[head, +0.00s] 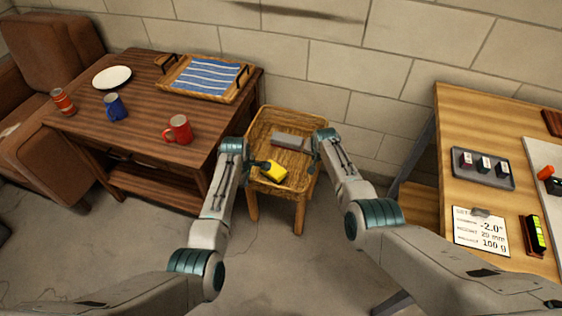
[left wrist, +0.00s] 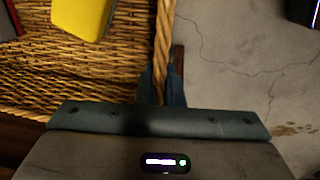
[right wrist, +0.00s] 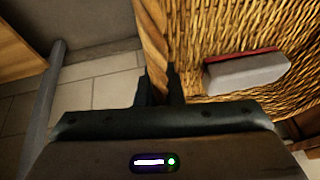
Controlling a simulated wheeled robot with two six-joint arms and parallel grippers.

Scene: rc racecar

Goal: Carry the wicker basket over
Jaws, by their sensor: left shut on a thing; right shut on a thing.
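The wicker basket (head: 283,116) is between my two arms, over a small wooden stool (head: 300,216). I cannot tell whether it rests on the stool or is just above it. A yellow object (head: 273,172) and a grey block with a red side (head: 290,140) lie inside. My left gripper (head: 262,164) is shut on the basket's left rim; the left wrist view shows the braided rim (left wrist: 163,40) between its fingers. My right gripper (head: 314,152) is shut on the right rim (right wrist: 151,45), seen in the right wrist view.
A dark wooden table (head: 145,65) at left holds a tray with a striped cloth (head: 207,76), a red mug (head: 178,130), a blue mug (head: 115,107), and a plate. A workbench (head: 462,115) stands at right. A block wall is behind. Floor in front is clear.

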